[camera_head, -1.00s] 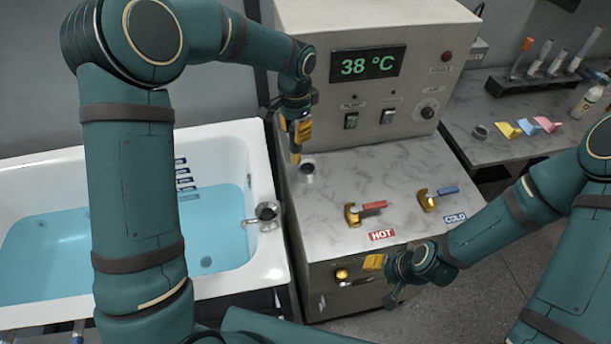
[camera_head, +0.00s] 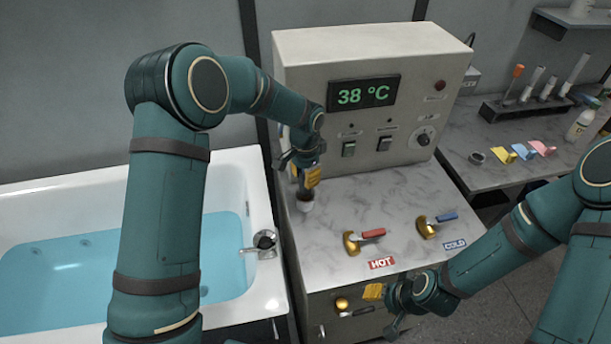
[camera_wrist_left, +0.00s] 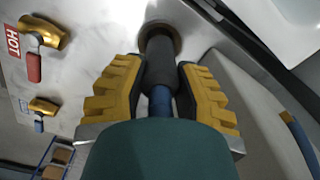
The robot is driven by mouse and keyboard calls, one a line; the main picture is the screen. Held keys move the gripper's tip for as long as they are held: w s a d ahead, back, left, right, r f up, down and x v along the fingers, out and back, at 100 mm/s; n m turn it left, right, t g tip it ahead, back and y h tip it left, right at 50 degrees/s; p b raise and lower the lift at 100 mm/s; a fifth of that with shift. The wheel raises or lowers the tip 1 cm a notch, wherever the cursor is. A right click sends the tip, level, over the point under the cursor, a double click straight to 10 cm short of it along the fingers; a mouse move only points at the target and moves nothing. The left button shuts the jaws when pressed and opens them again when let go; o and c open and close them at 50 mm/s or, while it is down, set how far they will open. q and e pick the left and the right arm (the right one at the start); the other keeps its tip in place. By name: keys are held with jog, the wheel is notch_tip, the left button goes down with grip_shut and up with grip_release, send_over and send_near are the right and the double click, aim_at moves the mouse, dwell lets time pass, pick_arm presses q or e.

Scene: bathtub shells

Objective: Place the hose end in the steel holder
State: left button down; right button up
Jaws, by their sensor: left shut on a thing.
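My left gripper (camera_head: 306,180) points down over the back left of the marble counter. In the left wrist view its yellow-padded fingers (camera_wrist_left: 158,95) are shut on the hose end (camera_wrist_left: 160,68), a dark grey cylinder with a blue hose (camera_wrist_left: 160,102) behind it. The steel holder (camera_head: 305,207) is a small round cup on the counter, directly below the gripper. The hose end's tip is at the holder's ring (camera_wrist_left: 176,40); how deep it sits is hard to tell. My right gripper (camera_head: 376,294) is low in front of the cabinet, its opening unclear.
A control box (camera_head: 360,60) reading 38 °C stands behind the counter. Red-handled hot (camera_head: 366,238) and blue-handled cold (camera_head: 438,223) taps stand to the right. The water-filled bathtub (camera_head: 262,190) is at left. Open marble lies between holder and taps.

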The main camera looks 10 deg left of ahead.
pick_arm(q)
jog(key=shift+f, duration=0.2)
jog(key=c, duration=0.8)
grip_release()
jog(key=shift+o, duration=0.2)
jog(key=shift+r, duration=0.5)
notch_tip(320, 180, up, 11)
jog(key=shift+r, duration=0.2)
jog(key=shift+s+f, duration=0.1)
